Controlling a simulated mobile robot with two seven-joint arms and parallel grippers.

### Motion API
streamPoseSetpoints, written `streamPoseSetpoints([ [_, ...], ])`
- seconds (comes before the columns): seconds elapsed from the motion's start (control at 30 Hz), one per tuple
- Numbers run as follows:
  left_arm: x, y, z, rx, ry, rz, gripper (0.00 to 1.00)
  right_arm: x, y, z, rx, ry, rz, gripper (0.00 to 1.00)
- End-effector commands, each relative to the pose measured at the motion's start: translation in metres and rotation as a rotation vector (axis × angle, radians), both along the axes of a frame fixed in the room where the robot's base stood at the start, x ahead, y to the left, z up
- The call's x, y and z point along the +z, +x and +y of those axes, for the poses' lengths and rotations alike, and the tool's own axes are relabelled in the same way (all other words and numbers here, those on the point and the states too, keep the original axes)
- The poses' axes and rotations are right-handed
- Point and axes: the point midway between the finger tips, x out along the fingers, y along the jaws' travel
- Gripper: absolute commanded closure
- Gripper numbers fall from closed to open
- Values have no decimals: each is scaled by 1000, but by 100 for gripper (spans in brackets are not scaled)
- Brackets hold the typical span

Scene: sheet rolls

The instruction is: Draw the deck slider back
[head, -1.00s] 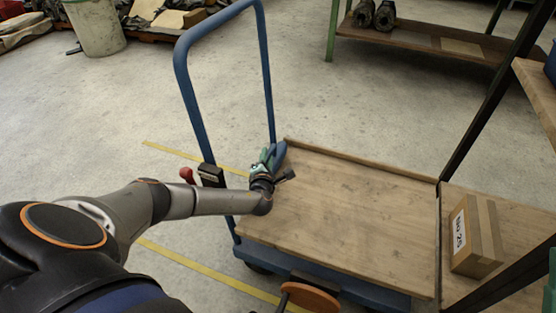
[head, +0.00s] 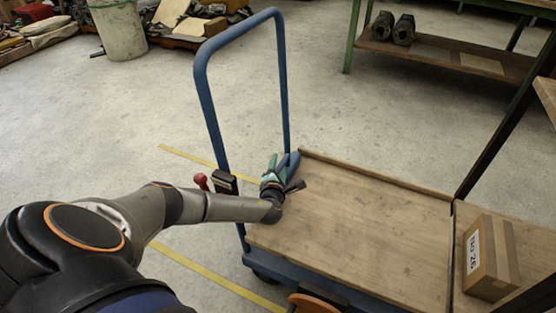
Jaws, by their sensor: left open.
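A trolley has a wooden deck (head: 350,220) and a blue tube push handle (head: 205,100) at its left end. My left gripper (head: 289,171) is at the deck's far left corner, close to the foot of the handle's far post. Its jaws are open; whether they touch anything I cannot tell. A black block (head: 225,183) with a red knob (head: 201,181) beside it sits by the near handle post, partly behind my left forearm. I cannot tell for sure which part is the deck slider.
A cardboard box (head: 488,258) stands on a wooden surface beyond the deck's right edge. A dark upright (head: 495,140) rises there. A green-legged bench (head: 440,50) stands at the back. The deck is bare, and open floor lies behind the trolley.

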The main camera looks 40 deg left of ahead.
Motion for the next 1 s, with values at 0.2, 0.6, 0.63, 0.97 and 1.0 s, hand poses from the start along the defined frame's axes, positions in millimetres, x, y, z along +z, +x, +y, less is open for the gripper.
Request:
streamPoseSetpoints([
  [0.2,10,-22,-15,-3,-2,4,48,24,0,-2,5,14,-1,100],
  [0.6,26,-88,-58,1,-1,2,48,69,-2,-7,-49,-24,-55,100],
  [0.63,26,-91,-60,0,-1,2,48,70,-2,-7,-52,-26,-55,100],
  [0.97,26,-101,-66,1,0,0,48,71,-3,-7,-57,-31,-55,100],
  [1.0,26,-101,-66,1,0,0,48,71,-3,-7,-57,-31,-55,100],
])
